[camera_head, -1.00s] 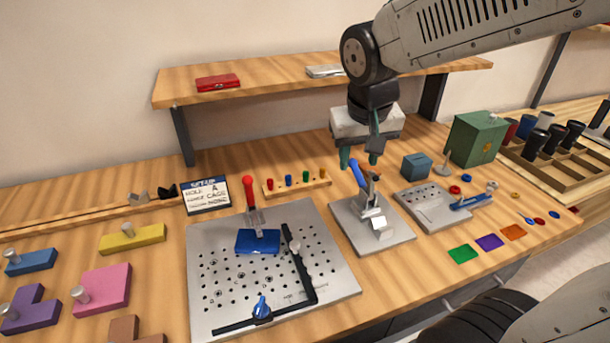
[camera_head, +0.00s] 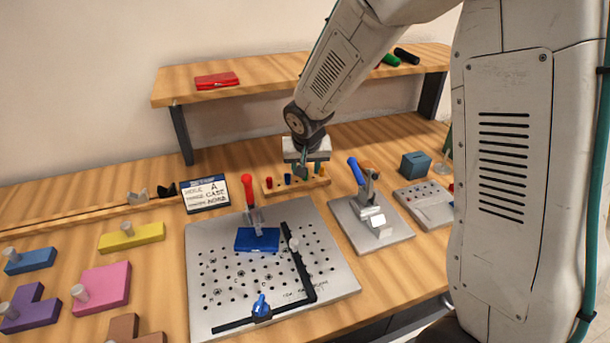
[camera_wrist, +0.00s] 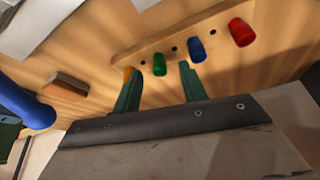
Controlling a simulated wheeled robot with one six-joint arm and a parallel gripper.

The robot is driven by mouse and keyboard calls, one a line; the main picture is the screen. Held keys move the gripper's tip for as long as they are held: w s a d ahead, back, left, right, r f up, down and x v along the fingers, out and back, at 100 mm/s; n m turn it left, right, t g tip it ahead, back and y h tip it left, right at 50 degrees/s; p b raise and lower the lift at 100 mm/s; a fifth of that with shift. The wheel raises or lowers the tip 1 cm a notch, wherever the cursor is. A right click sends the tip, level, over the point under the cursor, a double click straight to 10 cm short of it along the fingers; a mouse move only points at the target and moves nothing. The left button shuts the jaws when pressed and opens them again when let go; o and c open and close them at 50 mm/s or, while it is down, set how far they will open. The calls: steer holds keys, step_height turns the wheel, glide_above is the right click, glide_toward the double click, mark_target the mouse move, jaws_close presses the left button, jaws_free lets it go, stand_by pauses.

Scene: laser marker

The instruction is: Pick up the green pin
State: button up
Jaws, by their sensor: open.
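The green pin (camera_wrist: 160,64) stands in a wooden pin rack (camera_wrist: 130,50) and shows in the wrist view between my open fingertips, slightly beyond them. My gripper (camera_wrist: 159,72) is open and empty, with one green finger on each side of the pin. I cannot tell whether either finger touches it. In the head view my gripper (camera_head: 310,169) hangs over the right part of the rack (camera_head: 300,187) and hides the green pin there.
A blue pin (camera_wrist: 197,50) and a red pin (camera_wrist: 242,32) stand in the same rack. An orange-yellow pin (camera_wrist: 127,73) is partly hidden by one finger. A perforated plate (camera_head: 215,290) and a blue-handled clamp (camera_head: 357,172) stand nearby.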

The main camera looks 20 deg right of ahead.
steer(key=shift+x, duration=1.2)
jaws_close()
steer(key=shift+r, duration=0.85)
steer(key=shift+w+v, duration=0.2)
steer(key=shift+v, duration=0.9)
steer(key=s+a, duration=0.1)
steer(key=s, duration=0.4)
steer(key=s+a+r, duration=0.1)
steer(key=s+a, duration=0.1)
steer(key=s, duration=0.2)
steer(key=s+a, duration=0.2)
steer(key=s, duration=0.3)
steer(key=shift+s+a+r, duration=0.2)
steer(key=shift+s, duration=0.15)
